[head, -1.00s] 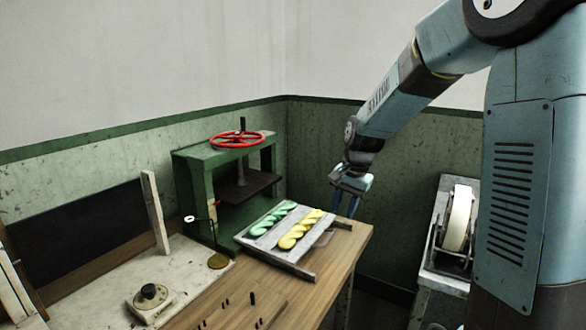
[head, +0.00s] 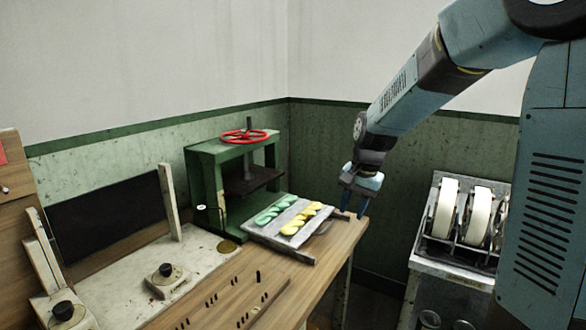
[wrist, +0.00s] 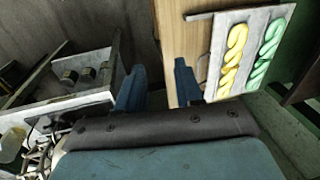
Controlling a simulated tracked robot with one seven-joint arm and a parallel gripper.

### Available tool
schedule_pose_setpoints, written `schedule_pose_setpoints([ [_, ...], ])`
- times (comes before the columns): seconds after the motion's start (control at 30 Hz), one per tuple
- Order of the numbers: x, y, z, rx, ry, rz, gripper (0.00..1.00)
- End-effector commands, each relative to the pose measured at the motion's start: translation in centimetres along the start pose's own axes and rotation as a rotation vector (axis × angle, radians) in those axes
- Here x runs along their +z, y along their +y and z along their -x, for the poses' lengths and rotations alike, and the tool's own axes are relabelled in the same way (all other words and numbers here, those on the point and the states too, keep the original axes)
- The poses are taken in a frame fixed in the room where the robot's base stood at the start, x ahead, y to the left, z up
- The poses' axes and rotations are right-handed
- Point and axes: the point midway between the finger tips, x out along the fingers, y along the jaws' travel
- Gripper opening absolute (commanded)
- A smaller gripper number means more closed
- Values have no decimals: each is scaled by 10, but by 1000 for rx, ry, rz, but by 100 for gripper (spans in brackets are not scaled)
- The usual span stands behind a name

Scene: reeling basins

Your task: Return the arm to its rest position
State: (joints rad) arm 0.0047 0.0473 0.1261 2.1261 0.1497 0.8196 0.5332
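My gripper (head: 353,208) hangs with its fingers down near the right end of the wooden bench (head: 334,254). In the wrist view my gripper (wrist: 160,76) has its two blue fingers apart with nothing between them. My arm is bent, with the forearm sloping down to the left from the upper right. The gripper appears apart from the tray and skeins.
A green press (head: 205,172) with a red handwheel (head: 244,136) stands behind the tray. A metal stand (head: 452,262) with white reels (head: 447,208) is at the right. Knobs (head: 166,270) and pegs line the left bench. Open floor shows between bench and stand.

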Motion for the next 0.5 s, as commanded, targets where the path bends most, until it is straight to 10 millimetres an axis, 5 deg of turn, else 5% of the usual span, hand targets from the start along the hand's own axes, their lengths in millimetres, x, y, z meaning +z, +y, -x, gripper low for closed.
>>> schedule_pose_setpoints([
  [0.5, 56, 56, 79, -1, 143, 197, 36],
])
